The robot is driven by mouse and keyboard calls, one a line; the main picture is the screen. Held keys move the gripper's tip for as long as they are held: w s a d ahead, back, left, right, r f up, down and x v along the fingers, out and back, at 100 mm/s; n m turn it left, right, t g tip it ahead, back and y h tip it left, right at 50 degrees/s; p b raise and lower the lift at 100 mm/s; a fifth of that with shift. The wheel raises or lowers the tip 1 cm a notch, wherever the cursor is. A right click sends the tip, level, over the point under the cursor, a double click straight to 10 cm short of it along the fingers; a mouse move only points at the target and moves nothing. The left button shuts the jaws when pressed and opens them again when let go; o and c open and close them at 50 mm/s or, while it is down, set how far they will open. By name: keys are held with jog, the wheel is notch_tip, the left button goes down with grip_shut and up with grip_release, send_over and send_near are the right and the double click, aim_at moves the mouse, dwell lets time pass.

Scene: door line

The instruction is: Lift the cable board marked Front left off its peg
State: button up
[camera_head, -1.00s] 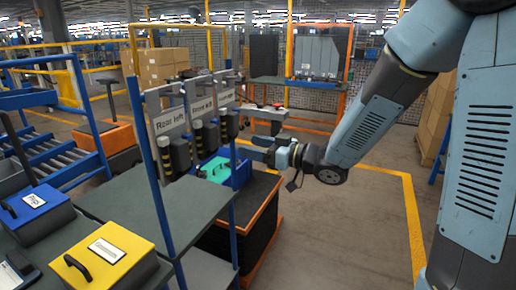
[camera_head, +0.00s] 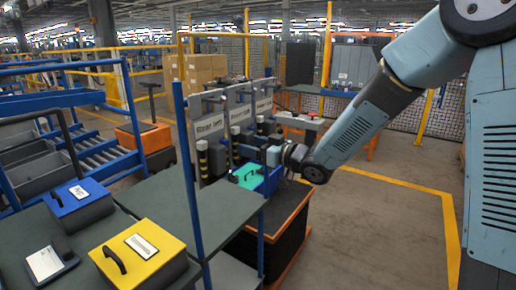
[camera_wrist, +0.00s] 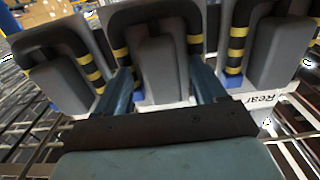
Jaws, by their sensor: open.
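The Front left board (camera_head: 241,115) hangs on the rack, between the Rear left board (camera_head: 209,128) and a third board whose label I cannot read. My gripper (camera_head: 268,155) is at the front of the boards, low down. In the wrist view the two blue fingers of my open gripper (camera_wrist: 164,80) stand on either side of the middle board's grey block (camera_wrist: 160,65), with a black cable banded in yellow around it. The board at the right there bears a label starting "Rear" (camera_wrist: 265,98). The middle board's label and the pegs are hidden.
A blue case with a green top (camera_head: 247,176) sits just below my gripper. A yellow box (camera_head: 142,255) and a blue box (camera_head: 78,203) stand on the grey table at the left. A blue upright (camera_head: 188,170) rises before the rack. The floor at the right is clear.

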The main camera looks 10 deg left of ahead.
grip_shut()
dwell(0.8)
jog(key=shift+r, duration=0.25)
jog(key=shift+r, duration=0.85)
jog(key=v, duration=1.3)
dwell(1.1)
jog(key=shift+w+f, duration=0.1)
